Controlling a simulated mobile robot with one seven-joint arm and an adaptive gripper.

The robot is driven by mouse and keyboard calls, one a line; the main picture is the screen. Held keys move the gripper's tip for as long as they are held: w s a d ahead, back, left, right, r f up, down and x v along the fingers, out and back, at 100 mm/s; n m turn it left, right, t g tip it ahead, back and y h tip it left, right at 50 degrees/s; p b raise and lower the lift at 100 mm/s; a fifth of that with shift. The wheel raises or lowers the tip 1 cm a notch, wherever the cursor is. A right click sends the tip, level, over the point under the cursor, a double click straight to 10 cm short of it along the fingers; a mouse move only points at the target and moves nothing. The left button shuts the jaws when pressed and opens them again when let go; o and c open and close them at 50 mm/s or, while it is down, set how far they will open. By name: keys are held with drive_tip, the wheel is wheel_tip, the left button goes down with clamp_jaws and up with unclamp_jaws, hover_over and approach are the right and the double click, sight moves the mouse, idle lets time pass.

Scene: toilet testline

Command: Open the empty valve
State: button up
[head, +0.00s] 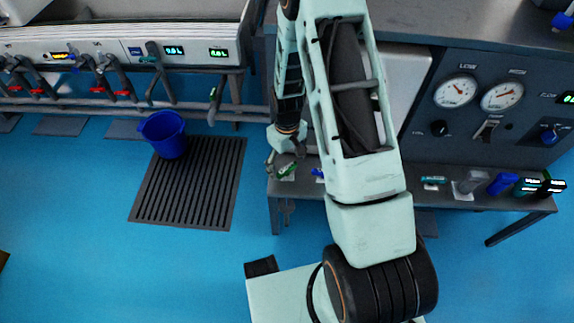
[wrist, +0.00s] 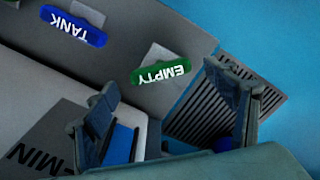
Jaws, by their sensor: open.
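The empty valve has a green handle (wrist: 160,72) with white EMPTY lettering, upside down in the wrist view. It sits on a pale plate at the edge of the grey bench. The green handle also shows in the head view (head: 287,170), just below my gripper (head: 284,157). In the wrist view my gripper (wrist: 163,84) is open, with one finger left and one right of the green handle. I see nothing held between the fingers. I cannot tell whether a finger touches the handle.
A blue TANK handle (wrist: 73,27) is beside the green one. Beyond the bench edge lie a black floor grate (head: 195,180) and a blue bucket (head: 165,134).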

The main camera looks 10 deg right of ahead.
sight(287, 168)
wheel_tip(287, 168, up, 10)
idle(0.4)
idle(0.4)
